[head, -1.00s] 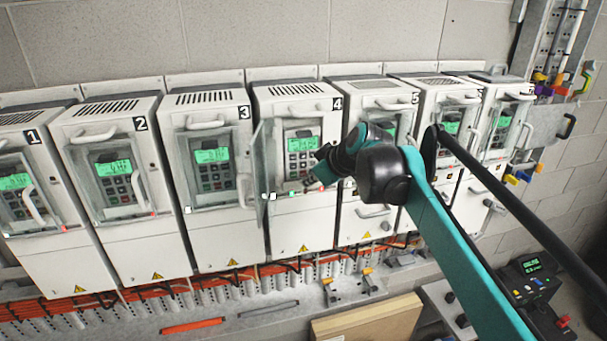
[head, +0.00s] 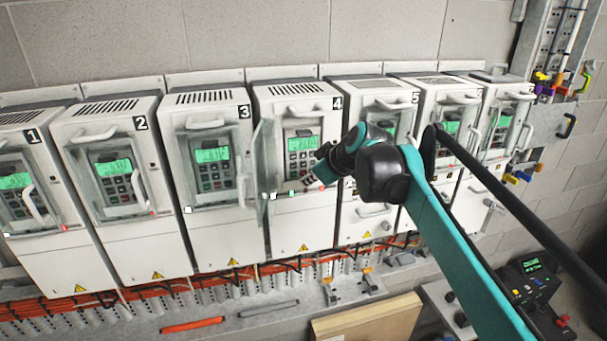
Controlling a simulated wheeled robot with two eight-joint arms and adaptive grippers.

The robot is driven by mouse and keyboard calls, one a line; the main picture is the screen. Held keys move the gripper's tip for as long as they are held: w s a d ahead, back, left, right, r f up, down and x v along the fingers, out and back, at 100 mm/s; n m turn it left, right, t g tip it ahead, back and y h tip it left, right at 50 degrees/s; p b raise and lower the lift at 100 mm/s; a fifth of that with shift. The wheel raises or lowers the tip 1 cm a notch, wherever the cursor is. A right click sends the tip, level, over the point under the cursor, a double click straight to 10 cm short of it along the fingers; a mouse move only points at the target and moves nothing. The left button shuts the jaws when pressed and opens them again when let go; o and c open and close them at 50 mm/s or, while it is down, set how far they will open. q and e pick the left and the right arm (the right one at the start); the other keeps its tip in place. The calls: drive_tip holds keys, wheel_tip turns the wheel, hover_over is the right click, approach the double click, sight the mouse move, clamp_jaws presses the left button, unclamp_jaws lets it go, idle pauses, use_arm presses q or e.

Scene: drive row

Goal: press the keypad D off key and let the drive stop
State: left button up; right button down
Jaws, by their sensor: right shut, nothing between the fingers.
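The drive cabinet numbered 4 (head: 298,222) has its clear door (head: 264,165) swung open to the left. Its keypad (head: 302,162) is uncovered, with a lit green display (head: 303,144) above rows of dark keys. No letter D can be read on it. My right gripper (head: 319,166) is shut and empty at the keypad's lower right side, its fingers pointing left at the keys. It hides part of the lower right keys, and whether a fingertip touches a key cannot be told. My left gripper is out of view.
Similar drives stand either side, such as drive 3 (head: 228,232) with its door shut and drive 5 (head: 365,218), partly behind my right arm. Cables and a ledge (head: 255,322) run below. A wooden board (head: 365,322) and a small control box (head: 532,275) are lower right.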

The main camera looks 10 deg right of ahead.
drive_tip(key=shift+w, duration=0.1)
idle(0.4)
drive_tip(key=shift+w, duration=0.35)
drive_tip(key=shift+w, duration=0.35)
idle(0.7)
drive_tip(key=shift+s+p, duration=0.1)
drive_tip(key=shift+p, duration=0.2)
drive_tip(key=shift+s, duration=0.75)
drive_tip(key=s, duration=0.5)
drive_tip(key=shift+d, duration=0.1)
